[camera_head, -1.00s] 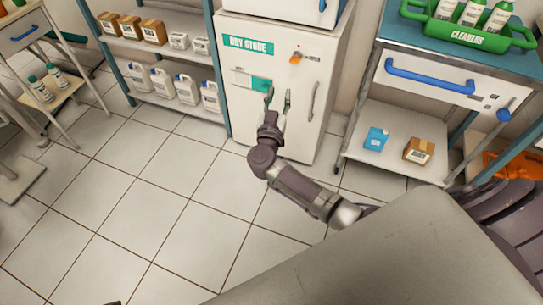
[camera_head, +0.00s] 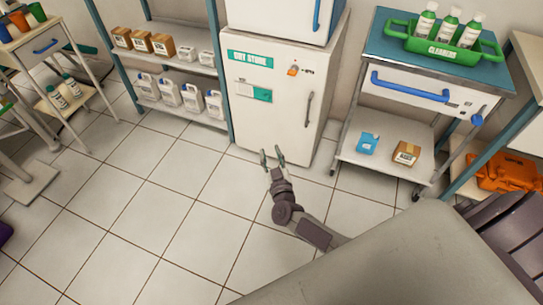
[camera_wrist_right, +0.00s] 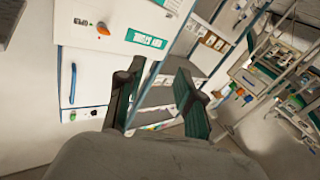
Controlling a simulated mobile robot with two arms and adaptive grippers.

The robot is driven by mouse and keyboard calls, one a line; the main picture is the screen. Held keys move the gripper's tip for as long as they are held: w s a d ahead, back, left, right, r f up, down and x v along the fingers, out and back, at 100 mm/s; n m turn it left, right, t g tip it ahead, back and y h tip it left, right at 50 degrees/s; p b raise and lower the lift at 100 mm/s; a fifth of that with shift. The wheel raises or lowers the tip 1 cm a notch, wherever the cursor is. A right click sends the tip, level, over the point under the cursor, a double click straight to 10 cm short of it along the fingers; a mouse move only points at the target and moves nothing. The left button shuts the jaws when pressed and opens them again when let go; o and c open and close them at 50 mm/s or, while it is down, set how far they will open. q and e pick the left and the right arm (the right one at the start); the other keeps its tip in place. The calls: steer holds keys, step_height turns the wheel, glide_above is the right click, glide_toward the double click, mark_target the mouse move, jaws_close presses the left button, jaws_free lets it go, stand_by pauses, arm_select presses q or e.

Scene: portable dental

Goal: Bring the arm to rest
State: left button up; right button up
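My right gripper (camera_head: 271,157) is in the middle of the head view, over the tiled floor in front of the white dry store cabinet (camera_head: 269,111). Its two fingers are apart with nothing between them. In the right wrist view the fingers of the right gripper (camera_wrist_right: 160,95) also stand apart and empty. The cabinet shows there too, with its orange knob (camera_wrist_right: 103,29) and green label. My right arm comes in from the lower right, partly hidden by a grey part of my body. My left gripper is not in view.
Left of the cabinet stands a shelf rack (camera_head: 187,67) with boxes and white jugs. On the right is a cart (camera_head: 350,140) with a green cleaners caddy (camera_head: 443,44), a blue box (camera_head: 367,143) and a brown box (camera_head: 406,153). Open tiled floor (camera_head: 165,215) lies at the left.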

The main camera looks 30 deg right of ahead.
steer(key=shift+f, duration=0.15)
stand_by(0.4)
